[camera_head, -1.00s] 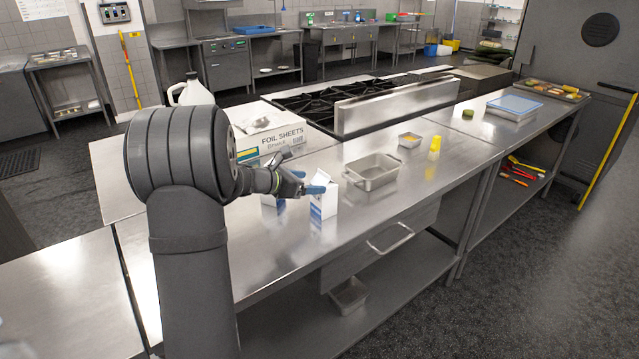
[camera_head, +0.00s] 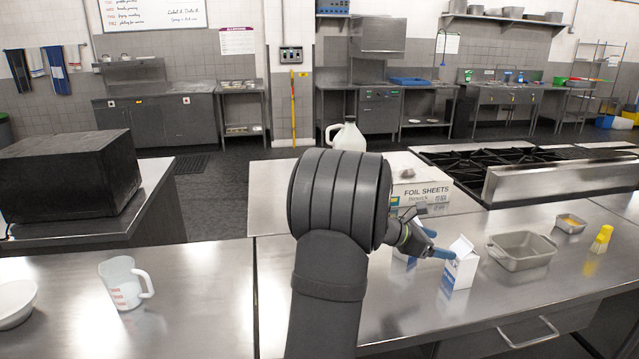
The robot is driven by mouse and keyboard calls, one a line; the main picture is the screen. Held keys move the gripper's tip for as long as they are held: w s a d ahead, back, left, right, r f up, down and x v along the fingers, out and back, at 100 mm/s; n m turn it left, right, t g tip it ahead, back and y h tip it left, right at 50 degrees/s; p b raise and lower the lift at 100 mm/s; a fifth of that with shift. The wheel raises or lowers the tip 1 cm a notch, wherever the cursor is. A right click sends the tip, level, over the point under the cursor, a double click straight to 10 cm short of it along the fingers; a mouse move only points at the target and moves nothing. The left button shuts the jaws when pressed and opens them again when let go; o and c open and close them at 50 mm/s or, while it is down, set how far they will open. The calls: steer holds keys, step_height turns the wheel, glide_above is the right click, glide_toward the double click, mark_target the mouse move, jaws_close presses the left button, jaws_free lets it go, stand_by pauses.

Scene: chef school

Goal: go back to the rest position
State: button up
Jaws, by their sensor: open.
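My gripper (camera_head: 440,246) is over the steel counter (camera_head: 400,318), with its blue-tipped fingers open. A small white and blue carton (camera_head: 461,264) stands upright right beside the fingertips. I cannot tell whether they touch it. My arm crosses the middle of the view and hides part of the counter.
A foil sheets box (camera_head: 425,190) and a white jug (camera_head: 347,135) stand behind my arm. A metal pan (camera_head: 522,252), a small tray (camera_head: 570,223) and a yellow bottle (camera_head: 602,239) are to the right. A measuring jug (camera_head: 122,285) and white bowl (camera_head: 14,302) stand left.

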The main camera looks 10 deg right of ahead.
mark_target(466, 241)
steer(key=x, duration=1)
steer(key=shift+d+f, duration=0.1)
step_height(466, 241, up, 3)
steer(key=shift+r, duration=0.45)
